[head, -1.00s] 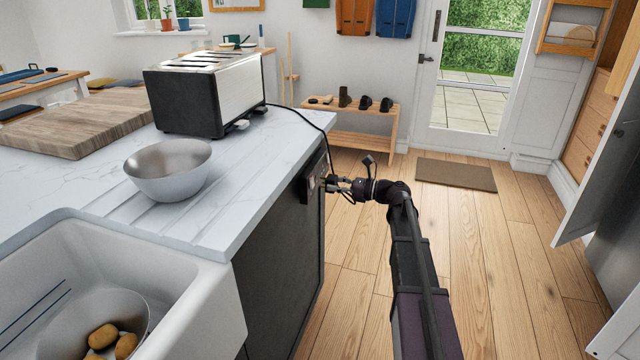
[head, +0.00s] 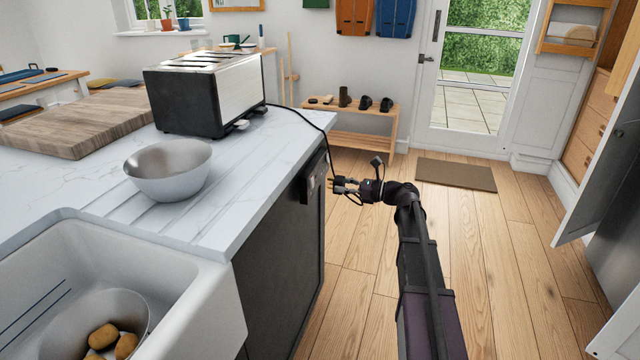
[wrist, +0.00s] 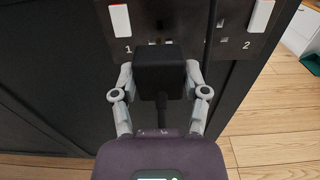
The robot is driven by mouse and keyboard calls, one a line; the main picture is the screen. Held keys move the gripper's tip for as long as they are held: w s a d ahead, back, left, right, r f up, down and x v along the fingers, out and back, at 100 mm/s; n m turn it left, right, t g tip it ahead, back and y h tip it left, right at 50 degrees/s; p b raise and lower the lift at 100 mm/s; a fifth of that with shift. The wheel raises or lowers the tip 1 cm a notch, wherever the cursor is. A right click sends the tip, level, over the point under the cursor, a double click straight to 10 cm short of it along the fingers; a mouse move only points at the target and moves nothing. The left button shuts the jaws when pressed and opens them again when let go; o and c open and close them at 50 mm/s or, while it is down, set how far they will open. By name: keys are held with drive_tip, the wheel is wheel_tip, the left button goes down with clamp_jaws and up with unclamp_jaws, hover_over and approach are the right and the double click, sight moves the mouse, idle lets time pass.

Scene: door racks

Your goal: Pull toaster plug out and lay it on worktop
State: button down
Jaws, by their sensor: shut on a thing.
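The black toaster plug (wrist: 160,68) is between the fingers of my gripper (wrist: 160,78), which is shut on it. In the head view my gripper (head: 346,187) is beside the island's end panel, with a small gap between the plug and the socket plate (head: 315,178). In the wrist view the plug is in front of socket 1, partly covering it; socket 2 is empty at the right. The black cord (head: 311,123) runs from the toaster (head: 187,103) over the worktop edge toward the plug. The white marbled worktop (head: 232,185) is above and left of my gripper.
A steel bowl (head: 168,175) stands on the worktop near the sink (head: 192,290). A wooden board (head: 75,125) lies behind it. The worktop right of the bowl and in front of the toaster is clear. Open floor (head: 490,250) lies to the right.

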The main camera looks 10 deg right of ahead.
sight(344, 184)
drive_tip(key=shift+d, duration=0.15)
drive_tip(key=shift+v, duration=1.4)
drive_tip(key=shift+r, duration=0.15)
wheel_tip(344, 184, up, 21)
drive_tip(key=p, duration=2.1)
idle(1.2)
idle(0.4)
